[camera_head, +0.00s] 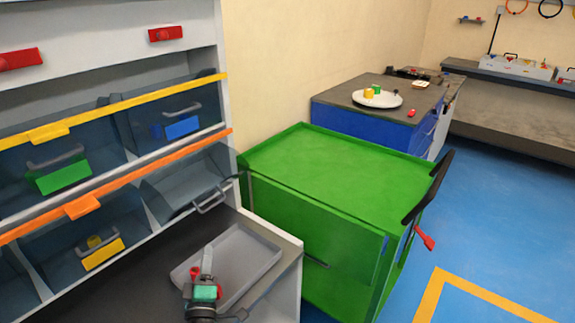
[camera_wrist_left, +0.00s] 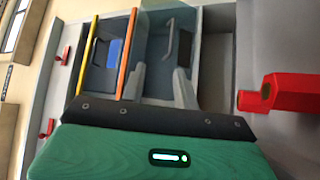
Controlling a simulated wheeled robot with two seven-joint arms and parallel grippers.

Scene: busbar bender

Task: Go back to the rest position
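In the left wrist view, the green wrist body (camera_wrist_left: 150,152) fills the bottom, facing the shelf bins. A red block with a dark round hole (camera_wrist_left: 284,94) is close on the right of that view; I cannot tell what it belongs to. My right gripper is not in view.
A shelf unit holds clear bins with green (camera_head: 63,176), blue (camera_head: 182,128) and yellow (camera_head: 103,254) labels; one unlabelled bin (camera_head: 187,183) is tilted out. A grey tray (camera_head: 262,262) lies under the bins. A green cabinet (camera_head: 345,175) stands to the right. Blue floor beyond is clear.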

